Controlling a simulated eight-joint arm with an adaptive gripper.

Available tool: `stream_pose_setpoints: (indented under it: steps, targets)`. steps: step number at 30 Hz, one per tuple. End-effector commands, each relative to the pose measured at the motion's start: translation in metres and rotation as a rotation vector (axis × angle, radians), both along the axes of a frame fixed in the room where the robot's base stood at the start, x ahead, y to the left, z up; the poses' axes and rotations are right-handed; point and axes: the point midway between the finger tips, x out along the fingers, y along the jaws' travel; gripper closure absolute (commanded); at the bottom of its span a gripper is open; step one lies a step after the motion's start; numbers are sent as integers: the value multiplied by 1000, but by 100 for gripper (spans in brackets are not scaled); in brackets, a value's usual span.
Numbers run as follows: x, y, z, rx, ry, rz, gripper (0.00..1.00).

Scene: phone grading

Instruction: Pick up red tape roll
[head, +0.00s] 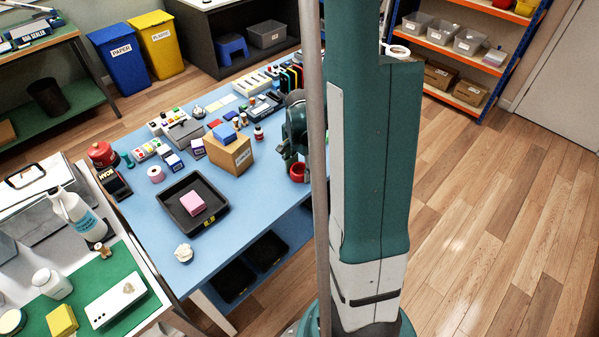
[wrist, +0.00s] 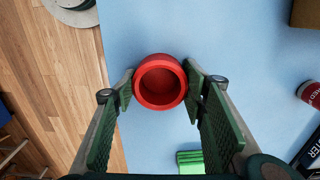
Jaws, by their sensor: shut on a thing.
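The red tape roll (wrist: 160,105) is a round red ring, seen from above between my gripper's two green finger pads in the wrist view. My gripper (wrist: 160,88) is shut on it, with a fingertip against each side. In the head view the red tape roll (head: 297,172) shows at the right side of the blue table, partly hidden by my gripper (head: 296,160). I cannot tell whether the roll touches the table or is lifted.
A cardboard box (head: 229,153) stands left of my gripper. A black tray (head: 180,222) with a pink block (head: 192,203) lies at the table's front left. A green block (wrist: 190,161) lies near the roll in the wrist view. The table edge is close by.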

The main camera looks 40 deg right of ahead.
Motion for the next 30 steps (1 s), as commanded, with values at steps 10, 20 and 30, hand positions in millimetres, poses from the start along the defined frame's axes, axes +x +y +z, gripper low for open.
stream_pose_setpoints:
  steps: [10,20,30]
  targets:
    - [0,0,10,0,0,0,70]
    - [0,0,45,0,0,0,70]
    - [0,0,85,0,0,0,70]
